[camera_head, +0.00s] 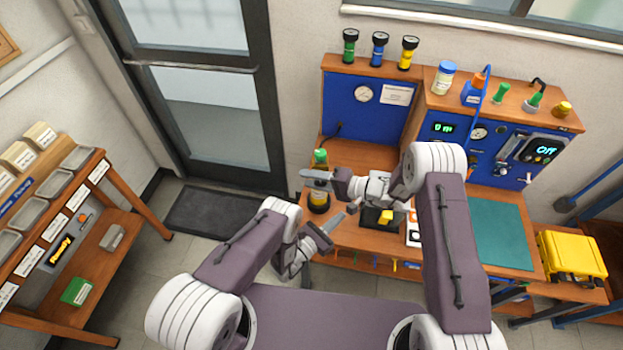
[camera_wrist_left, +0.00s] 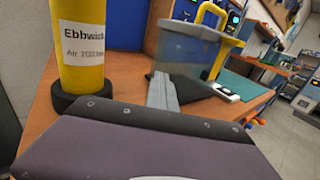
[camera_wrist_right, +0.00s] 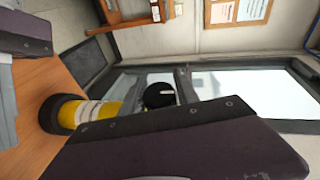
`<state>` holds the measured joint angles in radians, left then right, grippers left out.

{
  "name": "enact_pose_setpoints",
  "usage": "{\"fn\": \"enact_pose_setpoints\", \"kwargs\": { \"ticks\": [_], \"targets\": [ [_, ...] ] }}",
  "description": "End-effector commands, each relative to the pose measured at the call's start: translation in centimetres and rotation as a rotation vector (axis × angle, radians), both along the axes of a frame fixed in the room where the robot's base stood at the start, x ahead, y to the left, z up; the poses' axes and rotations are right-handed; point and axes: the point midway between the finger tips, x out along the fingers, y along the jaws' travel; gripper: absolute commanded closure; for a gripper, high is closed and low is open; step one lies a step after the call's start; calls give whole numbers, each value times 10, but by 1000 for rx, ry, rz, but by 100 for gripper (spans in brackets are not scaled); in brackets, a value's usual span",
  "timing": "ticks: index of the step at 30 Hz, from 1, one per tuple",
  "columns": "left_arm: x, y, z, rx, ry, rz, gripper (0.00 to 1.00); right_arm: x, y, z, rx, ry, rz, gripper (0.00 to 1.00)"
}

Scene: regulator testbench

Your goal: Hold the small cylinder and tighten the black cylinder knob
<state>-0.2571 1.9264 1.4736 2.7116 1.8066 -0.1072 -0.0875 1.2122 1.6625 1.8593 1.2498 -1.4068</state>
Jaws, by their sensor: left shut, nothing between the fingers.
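A small yellow cylinder (camera_head: 318,199) with a white label stands upright in a black base at the table's left front. It also shows large in the left wrist view (camera_wrist_left: 80,50) and sideways in the right wrist view (camera_wrist_right: 105,110). A black knob (camera_wrist_right: 161,95) with a white mark shows at its top end. My right gripper (camera_head: 312,174) reaches in above the cylinder; its fingers look apart, one on each side of the knob, contact unclear. My left gripper (camera_head: 343,219) is shut and empty, low and right of the cylinder. Its fingers (camera_wrist_left: 163,92) point toward the table.
Behind is a blue panel bench (camera_head: 345,100) with green, blue and yellow cylinders on its shelf. A yellow-handled item (camera_head: 385,216) stands right of the grippers. A green mat (camera_head: 500,235) lies right. Shelves (camera_head: 120,210) stand left.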

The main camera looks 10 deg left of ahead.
Motion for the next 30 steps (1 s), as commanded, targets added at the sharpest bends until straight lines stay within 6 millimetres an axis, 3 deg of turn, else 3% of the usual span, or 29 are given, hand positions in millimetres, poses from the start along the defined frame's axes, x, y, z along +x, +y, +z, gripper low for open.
{"fn": "enact_pose_setpoints", "kwargs": {
  "ticks": [1,3,8,18,27,28,30],
  "targets": [
    [0,0,0,0,0,0,100,0,0,0,0,0,0,81],
    [0,0,0,0,0,0,100,0,0,0,0,0,0,100],
    [0,0,0,0,0,0,100,0,0,-1,38,7,-1,100],
    [0,0,0,0,0,0,100,0,1,9,377,49,0,100],
    [0,0,0,0,0,0,100,0,0,11,395,52,0,100],
    [0,0,0,0,0,0,100,0,0,11,395,52,0,64],
    [0,0,0,0,0,0,100,0,0,11,395,52,0,44]
  ]
}}
